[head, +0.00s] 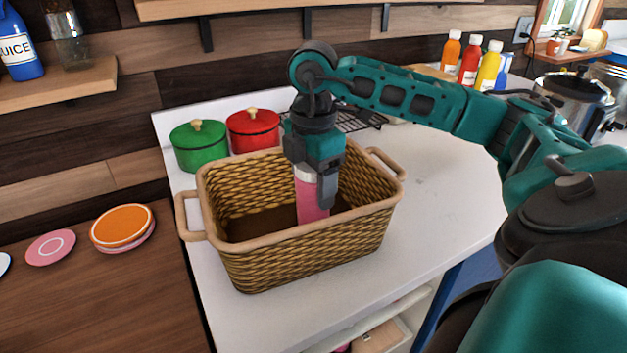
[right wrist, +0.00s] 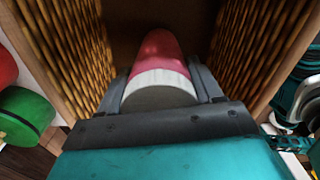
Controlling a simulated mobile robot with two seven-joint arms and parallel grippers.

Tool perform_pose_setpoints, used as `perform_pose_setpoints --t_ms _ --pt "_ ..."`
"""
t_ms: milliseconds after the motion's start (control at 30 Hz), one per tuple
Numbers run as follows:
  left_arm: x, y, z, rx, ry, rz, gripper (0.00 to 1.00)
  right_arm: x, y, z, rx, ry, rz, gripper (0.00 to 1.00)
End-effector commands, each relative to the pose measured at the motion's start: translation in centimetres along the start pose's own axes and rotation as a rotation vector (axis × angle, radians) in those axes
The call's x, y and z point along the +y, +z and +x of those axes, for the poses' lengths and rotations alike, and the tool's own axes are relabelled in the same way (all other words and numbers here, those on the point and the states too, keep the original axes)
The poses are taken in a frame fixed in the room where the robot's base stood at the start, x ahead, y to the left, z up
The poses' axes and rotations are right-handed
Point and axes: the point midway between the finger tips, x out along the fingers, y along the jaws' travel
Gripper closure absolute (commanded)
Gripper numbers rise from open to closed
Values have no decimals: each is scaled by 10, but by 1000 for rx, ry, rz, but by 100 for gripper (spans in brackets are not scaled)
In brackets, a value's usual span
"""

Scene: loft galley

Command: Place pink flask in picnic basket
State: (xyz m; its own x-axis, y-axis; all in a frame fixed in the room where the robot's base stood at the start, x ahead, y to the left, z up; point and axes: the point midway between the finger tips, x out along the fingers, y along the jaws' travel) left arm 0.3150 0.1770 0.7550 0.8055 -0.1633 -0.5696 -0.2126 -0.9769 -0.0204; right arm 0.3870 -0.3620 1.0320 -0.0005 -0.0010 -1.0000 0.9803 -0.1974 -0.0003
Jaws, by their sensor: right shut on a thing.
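The pink flask (head: 312,204) has a pale grey cap and stands roughly upright inside the picnic basket (head: 310,254). My right gripper (head: 313,185) reaches down into the basket from above and is shut on the flask near its cap. In the right wrist view the flask (right wrist: 160,50) sits between the two fingers (right wrist: 163,92), with the woven basket walls (right wrist: 73,50) on both sides. The front rim hides the flask's bottom in the head view, so I cannot tell whether it touches the basket floor. My left gripper is not in view.
The basket stands on a white counter (head: 440,215). A green pot (head: 199,148) and a red pot (head: 254,130) are behind it. Several sauce bottles (head: 469,62) and a silver cooker (head: 575,98) are at the back right. Plates (head: 122,226) lie on the wooden surface at left.

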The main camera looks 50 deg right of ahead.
Motion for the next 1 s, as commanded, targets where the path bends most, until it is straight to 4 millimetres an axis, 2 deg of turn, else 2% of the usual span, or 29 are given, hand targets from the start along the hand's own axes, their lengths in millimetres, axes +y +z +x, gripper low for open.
perform_pose_setpoints --t_ms 67,100,367,600,733,867,1000 --pt "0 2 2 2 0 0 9 0 0 3 1 1 0 74" --pt "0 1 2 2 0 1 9 0 0 4 0 0 0 34" --pt "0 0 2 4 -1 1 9 0 0 3 1 0 0 10" --pt "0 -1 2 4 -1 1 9 0 0 2 1 0 0 9" --pt "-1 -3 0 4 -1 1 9 0 0 -6 1 2 0 9" --pt "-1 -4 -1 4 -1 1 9 1 -1 -28 3 5 0 9" --pt "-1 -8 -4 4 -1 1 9 2 -1 -63 4 7 0 9"
